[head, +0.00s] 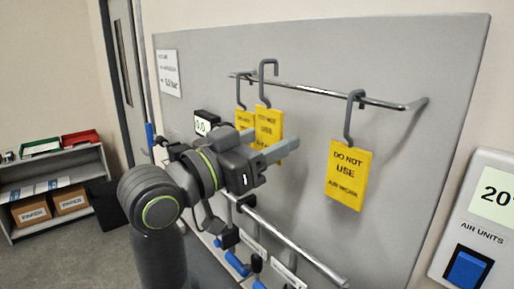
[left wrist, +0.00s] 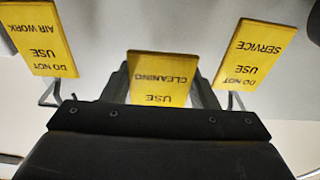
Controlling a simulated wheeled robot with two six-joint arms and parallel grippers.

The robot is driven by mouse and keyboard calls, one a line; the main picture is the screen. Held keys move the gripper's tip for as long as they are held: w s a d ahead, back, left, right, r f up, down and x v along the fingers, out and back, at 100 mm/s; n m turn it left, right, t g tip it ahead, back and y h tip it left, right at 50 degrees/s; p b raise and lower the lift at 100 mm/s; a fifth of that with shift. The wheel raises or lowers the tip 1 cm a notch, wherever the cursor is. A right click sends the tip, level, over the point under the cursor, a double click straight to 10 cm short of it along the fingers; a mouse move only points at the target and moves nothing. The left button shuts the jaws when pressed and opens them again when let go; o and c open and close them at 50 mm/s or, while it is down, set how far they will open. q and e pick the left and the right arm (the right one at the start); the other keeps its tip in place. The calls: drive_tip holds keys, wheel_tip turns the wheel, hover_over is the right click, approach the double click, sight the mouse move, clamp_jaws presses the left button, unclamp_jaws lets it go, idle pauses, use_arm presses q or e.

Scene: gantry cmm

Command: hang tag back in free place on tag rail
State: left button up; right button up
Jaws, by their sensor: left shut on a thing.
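The tag rail (head: 315,90) is a metal bar on the grey wall panel. My left gripper (head: 267,144) is shut on a yellow CLEANING tag (head: 268,122), which hangs down from a grey hook. That hook's top stands higher than the rail in the head view; I cannot tell whether it touches the rail. The held tag (left wrist: 162,75) also shows between the fingers in the left wrist view. The AIR WORK tag (head: 348,174) hangs to the right. The SERVICE tag (left wrist: 255,55) hangs on the other side, partly hidden in the head view (head: 243,119). My right gripper is not in view.
The rail is bare between the held tag and the AIR WORK tag, and at its right end. A lower bar (head: 295,248) carries dark and blue items. An air units box (head: 475,220) is at the right, a shelf (head: 55,165) at the left.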

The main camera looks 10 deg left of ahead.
use_arm(q)
drive_tip(key=shift+f+b+x, duration=0.15)
drive_tip(key=shift+b+x, duration=0.1)
drive_tip(key=shift+x, duration=0.45)
drive_tip(key=shift+f+b+x, duration=0.15)
drive_tip(key=shift+b+x, duration=0.1)
drive_tip(key=shift+x, duration=0.45)
drive_tip(key=shift+f+b, duration=0.85)
drive_tip(key=shift+f, duration=0.2)
drive_tip(key=o, duration=0.9)
